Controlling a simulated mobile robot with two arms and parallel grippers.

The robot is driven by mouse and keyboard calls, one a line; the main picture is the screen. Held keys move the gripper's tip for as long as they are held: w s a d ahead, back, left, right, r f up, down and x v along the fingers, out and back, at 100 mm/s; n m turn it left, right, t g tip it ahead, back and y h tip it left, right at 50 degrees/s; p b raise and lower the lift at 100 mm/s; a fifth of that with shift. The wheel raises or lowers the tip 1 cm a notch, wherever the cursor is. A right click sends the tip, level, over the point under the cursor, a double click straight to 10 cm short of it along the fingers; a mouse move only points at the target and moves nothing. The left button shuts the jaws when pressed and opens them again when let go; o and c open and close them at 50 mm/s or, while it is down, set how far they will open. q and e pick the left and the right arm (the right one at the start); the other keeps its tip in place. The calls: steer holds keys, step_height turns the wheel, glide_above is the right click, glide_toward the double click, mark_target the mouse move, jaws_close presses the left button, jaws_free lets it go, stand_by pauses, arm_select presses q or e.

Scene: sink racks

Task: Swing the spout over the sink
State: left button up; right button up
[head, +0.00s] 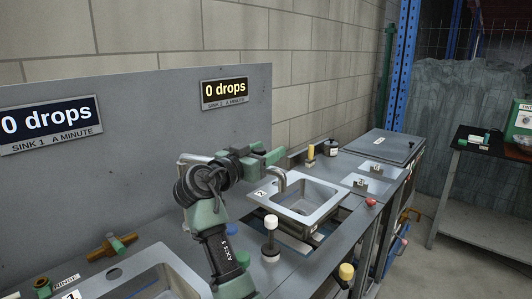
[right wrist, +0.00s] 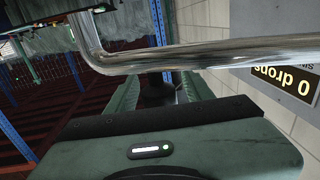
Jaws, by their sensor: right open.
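A chrome spout (head: 281,179) shows just below my right gripper in the head view. Its bent end is by the back left rim of the number 2 sink (head: 325,205); the rest is hidden behind my gripper and arm. In the right wrist view the shiny spout pipe (right wrist: 215,55) crosses the picture close to the camera, in front of the fingers, with its bend at the left. My right gripper (head: 268,153) is open, with its green fingers (right wrist: 162,92) apart beyond the pipe. I cannot tell whether they touch it. My left gripper is out of view.
The number 1 sink (head: 150,283) is at the bottom left. A grey back panel (head: 130,150) carries two displays, both reading 0 drops. A dark side table (head: 485,150) is at the right.

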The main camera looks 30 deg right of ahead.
step_height(320, 180, up, 19)
steer(key=p, duration=1)
steer(key=shift+r+p, duration=0.15)
steer(key=shift+p, duration=0.15)
